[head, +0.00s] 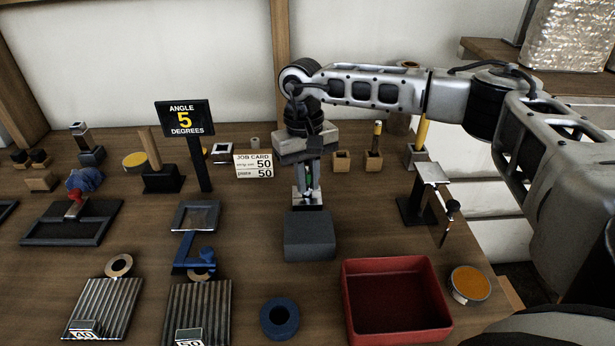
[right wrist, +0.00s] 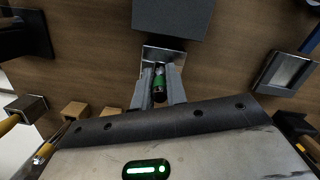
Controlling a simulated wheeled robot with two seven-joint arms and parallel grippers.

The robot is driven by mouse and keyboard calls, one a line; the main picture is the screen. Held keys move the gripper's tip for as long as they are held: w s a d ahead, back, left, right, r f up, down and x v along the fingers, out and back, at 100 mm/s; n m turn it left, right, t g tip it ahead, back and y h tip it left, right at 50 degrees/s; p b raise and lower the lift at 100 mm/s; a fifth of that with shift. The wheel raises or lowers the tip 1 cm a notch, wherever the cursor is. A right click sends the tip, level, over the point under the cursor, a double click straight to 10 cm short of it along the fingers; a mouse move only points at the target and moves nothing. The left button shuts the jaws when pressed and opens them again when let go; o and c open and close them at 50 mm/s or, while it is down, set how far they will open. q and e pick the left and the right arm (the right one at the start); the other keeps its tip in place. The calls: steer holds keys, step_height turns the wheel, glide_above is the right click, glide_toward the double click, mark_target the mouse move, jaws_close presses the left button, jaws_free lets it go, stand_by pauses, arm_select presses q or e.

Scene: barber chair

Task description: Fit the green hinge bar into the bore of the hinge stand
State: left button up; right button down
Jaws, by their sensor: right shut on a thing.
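My right gripper (head: 308,188) points down over the middle of the table. It is shut on the green hinge bar, which shows as a thin green strip (head: 309,172) between the fingers. In the right wrist view the green hinge bar (right wrist: 159,82) lies between the two grey fingers (right wrist: 159,88), with a dark end towards the palm. A silver metal bracket (right wrist: 163,53), seemingly the hinge stand, is right at the fingertips beside a dark grey block (head: 310,236). The bore is hidden, and I cannot tell whether the bar's tip is inside it. My left gripper is out of view.
A red tray (head: 397,333) and a blue ring (head: 280,318) are in front. A black stand with a metal plate (head: 432,174) is to the right. Ribbed plates (head: 104,308) lie front left.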

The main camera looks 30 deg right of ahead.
steer(key=c, duration=1.4)
jaws_free()
steer(key=shift+f, duration=0.1)
steer(key=shift+r, duration=0.35)
steer(key=shift+w+r, duration=0.1)
steer(key=shift+r, duration=0.2)
step_height(320, 180, up, 11)
steer(key=w, duration=0.1)
steer(key=shift+b, duration=0.3)
steer(key=shift+w+r, duration=0.1)
